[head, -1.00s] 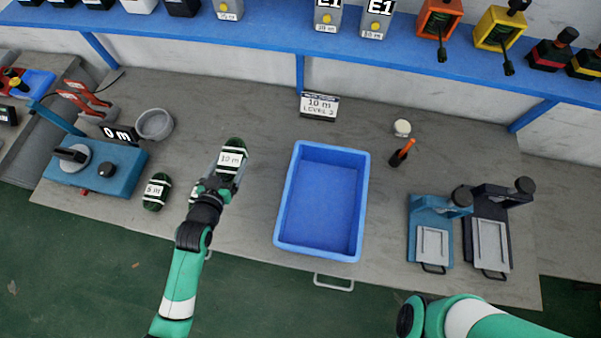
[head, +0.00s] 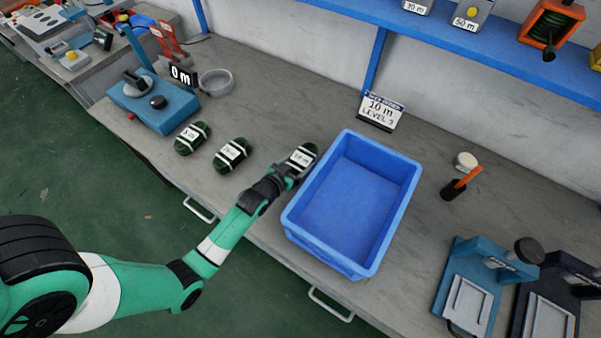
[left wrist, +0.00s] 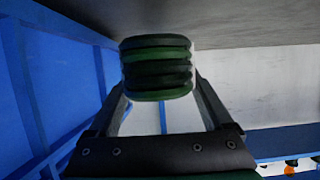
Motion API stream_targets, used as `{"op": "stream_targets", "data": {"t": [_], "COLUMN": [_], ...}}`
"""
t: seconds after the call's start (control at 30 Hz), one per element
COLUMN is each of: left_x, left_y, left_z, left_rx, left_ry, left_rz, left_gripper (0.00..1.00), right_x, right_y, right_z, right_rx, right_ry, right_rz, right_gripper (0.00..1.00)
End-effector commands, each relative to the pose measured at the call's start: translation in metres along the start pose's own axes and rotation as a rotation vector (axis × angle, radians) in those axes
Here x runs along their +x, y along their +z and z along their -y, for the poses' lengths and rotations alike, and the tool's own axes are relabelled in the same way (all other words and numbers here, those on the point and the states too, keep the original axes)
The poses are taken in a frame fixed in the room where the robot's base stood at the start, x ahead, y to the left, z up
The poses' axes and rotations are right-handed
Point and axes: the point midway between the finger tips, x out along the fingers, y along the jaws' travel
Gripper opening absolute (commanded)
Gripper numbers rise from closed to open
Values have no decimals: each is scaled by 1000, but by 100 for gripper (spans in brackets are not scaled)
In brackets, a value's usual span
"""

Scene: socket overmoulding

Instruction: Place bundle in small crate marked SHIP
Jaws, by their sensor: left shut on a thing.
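My left gripper (head: 290,170) is shut on a dark green bundle (head: 303,156) with a white label, too small to read surely. It holds the bundle just left of a blue crate (head: 292,222), near its upper left wall. In the left wrist view the bundle (left wrist: 158,68) sits between the two fingers, with a blue wall at the left. The crate is empty, and I see no readable SHIP mark on it. Two similar bundles lie on the bench to the left, one (head: 192,138) by the teal device and one (head: 232,154) beside it. My right gripper is out of view.
A sign (head: 381,110) reading 10 m LEVEL 3 stands behind the crate. A grey bowl (head: 216,82) and a teal device (head: 150,105) showing 0 m are at the left. An orange-handled tool (head: 460,184) and teal press (head: 485,285) are at the right.

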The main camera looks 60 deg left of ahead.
Motion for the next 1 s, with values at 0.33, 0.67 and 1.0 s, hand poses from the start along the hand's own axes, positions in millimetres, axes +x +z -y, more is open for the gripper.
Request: {"op": "stream_targets", "data": {"t": [0.33,0.67,1.0], "left_x": [14,16,16], "left_y": [32,36,39], "left_z": [0,0,0], "left_rx": [-1,0,0], "left_ry": [1,1,1], "left_rz": [-2,-5,-2], "left_gripper": [10,10,100], "right_x": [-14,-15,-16], "right_y": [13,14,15], "right_z": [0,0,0], "right_rx": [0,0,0], "right_ry": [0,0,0], "right_rz": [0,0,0], "right_gripper": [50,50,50]}}
